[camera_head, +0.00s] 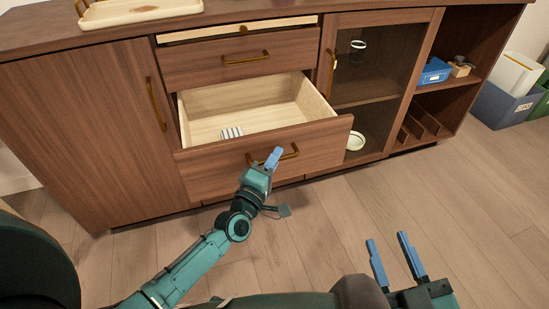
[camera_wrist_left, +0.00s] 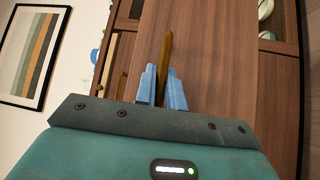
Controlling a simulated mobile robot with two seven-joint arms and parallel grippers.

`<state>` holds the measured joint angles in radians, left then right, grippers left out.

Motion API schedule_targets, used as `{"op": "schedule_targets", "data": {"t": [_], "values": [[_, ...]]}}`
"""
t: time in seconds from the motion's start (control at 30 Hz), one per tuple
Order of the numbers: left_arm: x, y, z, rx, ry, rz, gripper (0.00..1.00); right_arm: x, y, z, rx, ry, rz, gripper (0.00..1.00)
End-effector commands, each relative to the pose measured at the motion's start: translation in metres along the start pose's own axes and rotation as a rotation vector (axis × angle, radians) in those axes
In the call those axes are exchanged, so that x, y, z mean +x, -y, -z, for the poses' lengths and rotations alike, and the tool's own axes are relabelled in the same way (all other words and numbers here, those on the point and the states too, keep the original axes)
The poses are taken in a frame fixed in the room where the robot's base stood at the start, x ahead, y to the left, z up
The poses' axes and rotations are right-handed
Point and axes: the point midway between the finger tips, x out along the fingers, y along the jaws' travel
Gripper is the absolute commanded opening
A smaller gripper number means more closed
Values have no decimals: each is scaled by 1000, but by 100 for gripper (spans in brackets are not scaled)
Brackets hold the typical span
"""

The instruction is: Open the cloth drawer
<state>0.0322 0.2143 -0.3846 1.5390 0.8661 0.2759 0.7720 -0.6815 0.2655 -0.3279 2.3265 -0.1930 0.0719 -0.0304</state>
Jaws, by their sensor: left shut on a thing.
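The cloth drawer (camera_head: 327,139) is the lower, deep drawer in the middle of the wooden sideboard. It stands pulled out, and a striped folded cloth (camera_head: 232,132) lies inside near the front left. Its brass bar handle (camera_head: 290,154) is on the drawer front; it also shows in the left wrist view (camera_wrist_left: 166,50). My left gripper (camera_head: 273,158) is at the handle, with its blue fingers on either side of the bar in the left wrist view (camera_wrist_left: 162,88), shut on it. My right gripper (camera_head: 392,258) is open and empty above the floor at the lower right.
The wooden floor in front is clear.

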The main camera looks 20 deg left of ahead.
Motion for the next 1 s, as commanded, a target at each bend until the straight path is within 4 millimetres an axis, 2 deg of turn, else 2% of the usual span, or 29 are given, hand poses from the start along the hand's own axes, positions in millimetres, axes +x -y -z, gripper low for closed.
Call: {"op": "schedule_targets", "data": {"t": [0.47, 0.5, 0.73, 1.0], "values": [[0, 0, 0, 1, 0, 0, 0, 0, 0, 0, 0, 2, 3, 36], [0, 0, 0, 1, 0, 0, 12, 0, 0, 0, 0, 2, 3, 36], [0, 0, 0, 1, 0, 0, 31, 0, 1, 0, 0, 1, 5, 36], [0, -2, 0, 0, 0, -1, 33, 0, 1, 2, 1, 1, 5, 36]]}}
